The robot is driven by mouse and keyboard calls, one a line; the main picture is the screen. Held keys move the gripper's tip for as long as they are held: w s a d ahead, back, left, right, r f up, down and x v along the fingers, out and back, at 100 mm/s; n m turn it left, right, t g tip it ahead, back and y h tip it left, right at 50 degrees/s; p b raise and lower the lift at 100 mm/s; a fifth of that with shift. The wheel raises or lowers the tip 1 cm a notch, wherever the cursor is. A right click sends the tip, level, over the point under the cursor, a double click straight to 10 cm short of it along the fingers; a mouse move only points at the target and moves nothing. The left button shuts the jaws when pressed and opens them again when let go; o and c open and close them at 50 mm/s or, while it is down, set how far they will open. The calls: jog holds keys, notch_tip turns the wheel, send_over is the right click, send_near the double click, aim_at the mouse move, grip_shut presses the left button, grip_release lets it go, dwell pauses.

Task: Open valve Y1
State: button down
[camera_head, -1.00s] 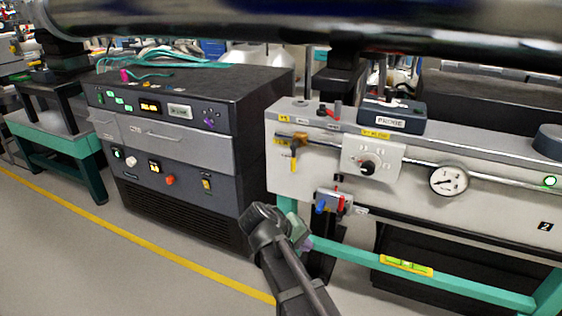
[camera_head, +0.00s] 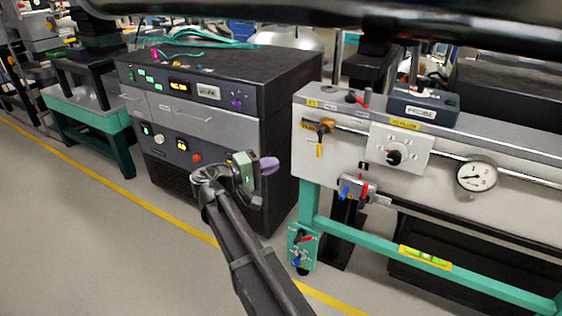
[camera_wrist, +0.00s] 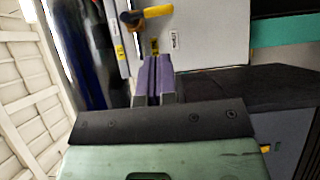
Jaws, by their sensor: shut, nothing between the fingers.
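A valve with a brass body and a yellow handle (camera_head: 320,148) sits at the left end of the grey panel's pipe. Its handle hangs down, crosswise to the pipe. In the wrist view the yellow handle (camera_wrist: 157,11) shows at the top, beyond my fingertips. Its tag is too small to read, so I cannot confirm that it is Y1. My gripper (camera_head: 268,166), with purple fingers, is left of and below the valve, in front of the dark cabinet. In the wrist view my gripper (camera_wrist: 153,62) is shut and empty, apart from the handle.
The panel also holds a selector knob (camera_head: 393,156), a pressure gauge (camera_head: 476,177) and a small block with red and blue levers (camera_head: 357,189). A similar lever plate (camera_head: 302,247) is on the green leg. The dark cabinet (camera_head: 220,95) stands left. A large dark pipe crosses above.

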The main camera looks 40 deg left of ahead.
aim_at(319, 150)
jog(key=x, duration=1.2)
jog(key=shift+d+f, duration=0.1)
